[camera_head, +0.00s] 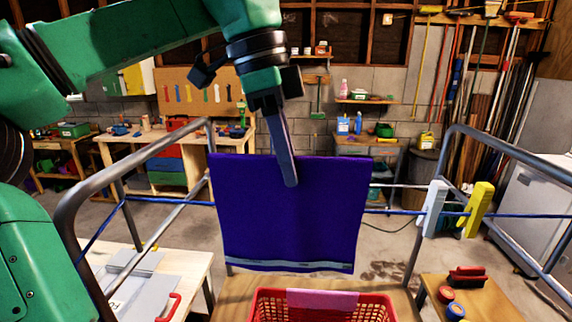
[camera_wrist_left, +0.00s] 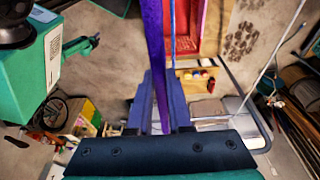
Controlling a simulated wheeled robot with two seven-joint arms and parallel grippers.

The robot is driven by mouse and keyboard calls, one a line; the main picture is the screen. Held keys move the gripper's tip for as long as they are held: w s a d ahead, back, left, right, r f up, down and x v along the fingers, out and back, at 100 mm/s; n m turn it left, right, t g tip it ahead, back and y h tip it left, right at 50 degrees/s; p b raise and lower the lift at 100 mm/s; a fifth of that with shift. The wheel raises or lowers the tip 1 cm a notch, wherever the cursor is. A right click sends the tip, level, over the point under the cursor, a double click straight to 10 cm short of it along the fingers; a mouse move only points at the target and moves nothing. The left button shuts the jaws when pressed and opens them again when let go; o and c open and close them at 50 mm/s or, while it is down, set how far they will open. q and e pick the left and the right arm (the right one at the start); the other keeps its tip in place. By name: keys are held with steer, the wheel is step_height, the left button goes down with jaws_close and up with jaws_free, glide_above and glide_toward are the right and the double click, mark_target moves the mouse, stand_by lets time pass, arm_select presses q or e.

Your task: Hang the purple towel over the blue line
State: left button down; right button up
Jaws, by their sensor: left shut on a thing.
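The purple towel (camera_head: 290,225) hangs flat and spread, with a pale stripe near its lower edge. My left gripper (camera_head: 289,182) is shut on its upper middle from above. The blue line (camera_head: 395,212) runs across the rack and is hidden behind the towel, whose top edge is higher than the line. In the left wrist view the towel (camera_wrist_left: 155,60) shows edge-on as a narrow strip between the fingers (camera_wrist_left: 164,105), with the blue line (camera_wrist_left: 173,35) beside it. I cannot tell whether the towel touches the line. My right gripper is out of view.
A pale blue peg (camera_head: 432,208) and a yellow peg (camera_head: 478,208) sit on the line at right. The grey rack frame (camera_head: 150,165) rises on both sides. A red basket (camera_head: 375,306) with a pink cloth (camera_head: 322,299) stands below the towel.

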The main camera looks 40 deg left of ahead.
mark_target(289, 205)
arm_select(q)
steer(key=shift+w+a+f+b, duration=0.75)
steer(key=shift+w+f, duration=0.1)
steer(key=shift+w, duration=0.1)
steer(key=b+x, duration=0.1)
steer(key=x, duration=0.1)
steer(key=b+x, duration=0.2)
steer(key=s+a+b+x, duration=0.1)
steer(key=b+x, duration=0.1)
steer(key=shift+f, duration=0.5)
steer(key=c, duration=0.8)
jaws_free()
steer(key=shift+o, duration=0.2)
